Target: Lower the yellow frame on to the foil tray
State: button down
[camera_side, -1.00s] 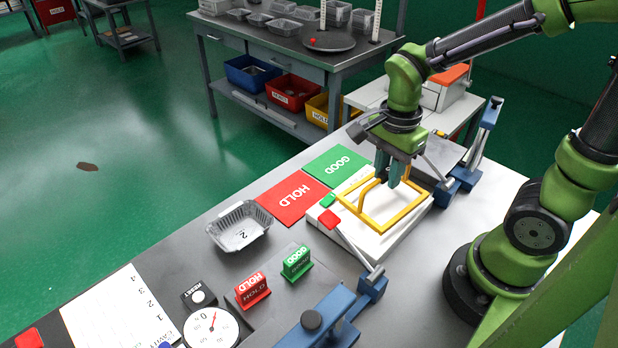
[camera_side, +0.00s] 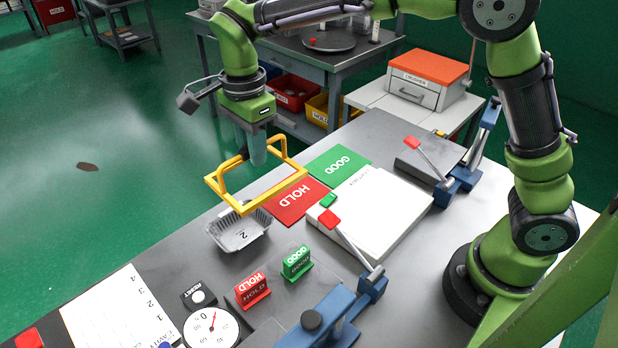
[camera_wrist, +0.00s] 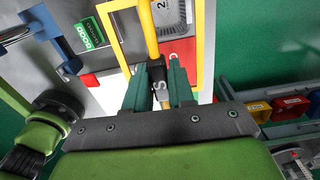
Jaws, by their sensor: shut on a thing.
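The yellow frame (camera_side: 224,190) is a rectangular frame with an arched handle; it hangs in the air above the foil tray in the side view. My gripper (camera_side: 252,155) is shut on it. The wrist view shows my gripper (camera_wrist: 160,92) with its fingers on either side of the yellow frame's handle (camera_wrist: 148,30). The foil tray (camera_side: 262,228), silver and marked 2, sits on the grey bench. The frame overlaps its far rim in the side view. Part of the foil tray (camera_wrist: 172,14) shows within the frame's outline in the wrist view.
A red HOLD mat (camera_side: 298,204) and a green GOOD mat (camera_side: 338,164) lie right of the tray. Red HOLD (camera_side: 252,291) and green GOOD (camera_side: 297,262) blocks and a round dial (camera_side: 210,328) stand in front.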

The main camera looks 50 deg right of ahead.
jog(key=w+a+f, duration=0.1)
jog(key=a+f, duration=0.3)
jog(key=f, duration=0.5)
jog(key=shift+w+a+f, duration=0.25)
jog(key=shift+w, duration=0.05)
jog(key=shift+f, duration=0.65)
dwell(1.5)
jog(key=c, duration=0.9)
grip_release()
jog(key=shift+r, duration=0.1)
notch_tip(320, 180, up, 17)
jog(key=shift+f, duration=0.15)
